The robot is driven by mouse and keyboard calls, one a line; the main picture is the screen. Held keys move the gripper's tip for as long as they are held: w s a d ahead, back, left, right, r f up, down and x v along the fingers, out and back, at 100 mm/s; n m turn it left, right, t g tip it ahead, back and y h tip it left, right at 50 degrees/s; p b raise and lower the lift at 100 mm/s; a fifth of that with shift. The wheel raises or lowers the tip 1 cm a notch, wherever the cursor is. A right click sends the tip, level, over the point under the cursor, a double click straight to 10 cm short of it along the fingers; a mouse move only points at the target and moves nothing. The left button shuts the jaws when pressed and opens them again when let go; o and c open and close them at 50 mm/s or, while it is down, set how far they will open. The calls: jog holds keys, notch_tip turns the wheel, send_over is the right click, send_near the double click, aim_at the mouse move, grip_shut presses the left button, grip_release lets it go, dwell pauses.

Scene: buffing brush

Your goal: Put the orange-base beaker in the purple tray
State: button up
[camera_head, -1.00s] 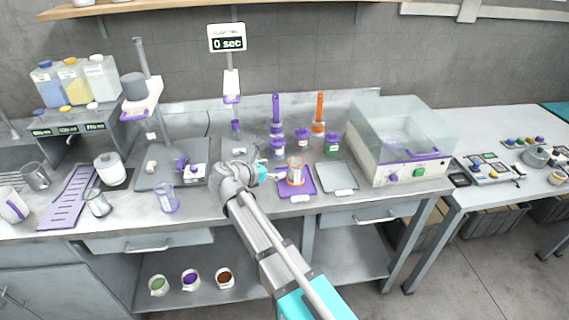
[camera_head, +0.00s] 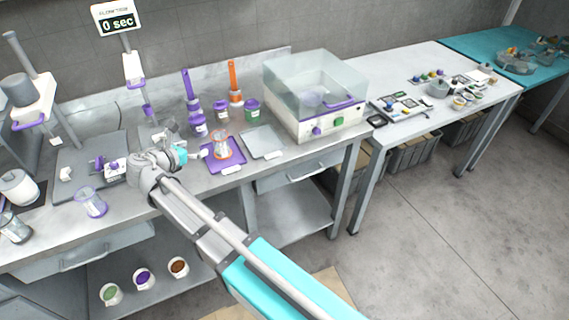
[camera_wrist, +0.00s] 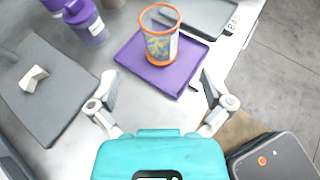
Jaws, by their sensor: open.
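The orange-base beaker (camera_head: 221,147) stands upright on the purple tray (camera_head: 233,165), toward its back part. In the wrist view the beaker (camera_wrist: 159,41) has orange rings at rim and base and a label on its side, and the purple tray (camera_wrist: 178,75) lies flat under it. My gripper (camera_head: 204,152) is just left of the beaker in the head view. In the wrist view my gripper (camera_wrist: 161,91) is open and empty, its two fingers apart from the beaker and nearer the camera.
A grey tray (camera_head: 262,141) lies right of the purple tray, before a clear-lidded machine (camera_head: 318,92). Purple and orange brush-topped bottles stand behind. A purple-ringed beaker (camera_head: 91,203) stands to the left. A grey plate (camera_wrist: 48,90) lies left in the wrist view.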

jog(key=w+d+f+m+g, duration=0.1)
jog(key=d+m, duration=0.1)
jog(key=d, duration=0.2)
jog(key=w+d+f+m+g, duration=0.1)
jog(key=d+m, duration=0.1)
jog(key=d, duration=0.2)
jog(key=w+d+f+m+g, duration=0.1)
jog(key=d+m, duration=0.1)
jog(key=d, duration=0.2)
jog(key=shift+w+d+f+h, duration=0.1)
jog(key=shift+d+f+h, duration=0.15)
jog(key=shift+d+h, duration=0.15)
jog(key=s+d+f+m+g+y, duration=0.2)
jog(key=d+m, duration=0.6)
jog(key=d, duration=0.4)
jog(key=s+d+f+m+g+y, duration=0.2)
jog(key=s+d+f+m+g, duration=0.1)
jog(key=d+m, duration=0.6)
jog(key=s+d+f+m+g+y, duration=0.2)
jog(key=d+m, duration=0.6)
jog(key=d, duration=0.6)
jog(key=s+f+g, duration=0.1)
jog(key=s+g, duration=0.1)
jog(key=s, duration=0.1)
jog(key=shift+d+g, duration=0.3)
jog(key=shift+r, duration=0.1)
